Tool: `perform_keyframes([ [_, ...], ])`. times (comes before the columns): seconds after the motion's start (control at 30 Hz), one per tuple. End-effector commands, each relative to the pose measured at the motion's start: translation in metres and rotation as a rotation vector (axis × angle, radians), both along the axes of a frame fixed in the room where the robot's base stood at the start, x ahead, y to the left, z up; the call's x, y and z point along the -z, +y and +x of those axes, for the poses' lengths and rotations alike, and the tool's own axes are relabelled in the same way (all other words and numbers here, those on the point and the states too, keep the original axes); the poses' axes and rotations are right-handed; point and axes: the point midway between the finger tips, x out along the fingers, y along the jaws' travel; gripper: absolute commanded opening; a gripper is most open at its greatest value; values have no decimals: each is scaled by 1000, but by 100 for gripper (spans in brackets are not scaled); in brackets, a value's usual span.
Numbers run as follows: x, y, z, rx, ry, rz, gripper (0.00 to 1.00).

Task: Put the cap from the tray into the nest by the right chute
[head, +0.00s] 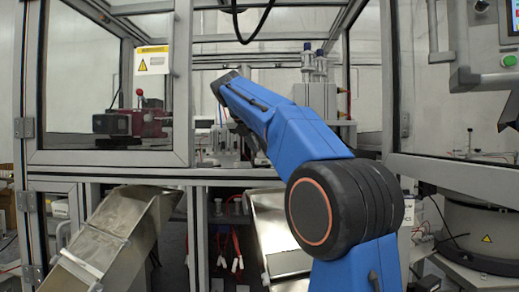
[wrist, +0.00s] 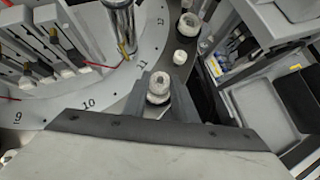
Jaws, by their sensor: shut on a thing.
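My gripper (wrist: 159,88) is at the centre of the wrist view, its two dark fingers shut on a small whitish round cap (wrist: 158,86). The cap is over the dark strip beside the numbered ring. Two other pale round pieces, a smaller one (wrist: 180,57) and a larger one (wrist: 188,25), stand just beyond it; I cannot tell whether either is the nest. In the head view the right chute (head: 279,232) slopes down below the cell opening. My gripper's fingers are hidden behind my arm there. I cannot make out the tray for certain.
A pale ring numbered 9 to 12 (wrist: 92,88) curves along the left of the wrist view, with upright fixtures (wrist: 62,38) on it. Grey bins (wrist: 262,108) lie to the right. In the head view, the left chute (head: 112,238) and cell frame posts (head: 183,75) flank the opening.

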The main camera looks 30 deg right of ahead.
Motion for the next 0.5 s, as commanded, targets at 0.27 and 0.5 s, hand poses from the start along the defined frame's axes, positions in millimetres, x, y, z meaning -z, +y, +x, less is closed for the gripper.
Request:
perform_keyframes([
  [0.27,4,0,0,0,0,0,44],
  [0.5,3,0,0,0,0,0,44],
])
